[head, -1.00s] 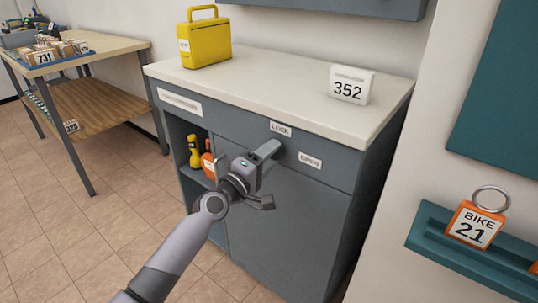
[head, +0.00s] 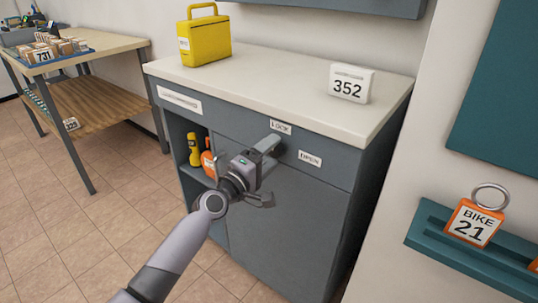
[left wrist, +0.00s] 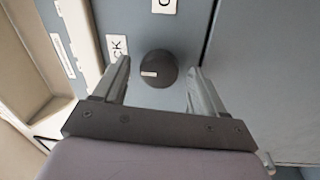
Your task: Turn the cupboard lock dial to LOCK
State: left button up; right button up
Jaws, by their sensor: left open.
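The cupboard (head: 285,235) has a LOCK label (head: 280,127) and an OPEN label (head: 310,158) on its upper front. The round dark dial (left wrist: 158,68) shows in the left wrist view; in the head view my gripper largely hides it. Its white mark points left in the wrist view, on the side of the partly hidden LOCK label (left wrist: 117,47), not up at the other, cut-off label (left wrist: 165,5). My left gripper (head: 268,171) is open in front of the cupboard. Its fingers lie on either side of the dial in the wrist view, with visible gaps. My right gripper is out of view.
A yellow box (head: 204,42) and a 352 sign (head: 350,84) stand on the cupboard top. An open shelf beside the door holds a yellow torch (head: 194,150) and an orange item. A teal rack (head: 430,228) with BIKE tags is at right.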

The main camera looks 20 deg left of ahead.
pick_arm(q)
jog(key=v, duration=0.7)
jog(key=shift+p, duration=0.35)
jog(key=shift+s+f, duration=0.1)
jog(key=s+d+f+m+g+y, duration=0.15)
jog(key=s+f+m+g, duration=0.25)
jog(key=s+f+m, duration=0.55)
jog(key=s+f+m+g+y, duration=0.3)
jog(key=s+f+m+g, duration=0.15)
jog(key=s+f, duration=1)
notch_tip(320, 180, up, 15)
jog(key=s+a+p, duration=0.1)
jog(key=s+p, duration=0.1)
jog(key=p, duration=1.3)
jog(key=shift+r+m+t, duration=0.2)
jog(key=shift+m+t, duration=0.2)
jog(key=shift+t, duration=0.05)
jog(key=shift+s, duration=0.1)
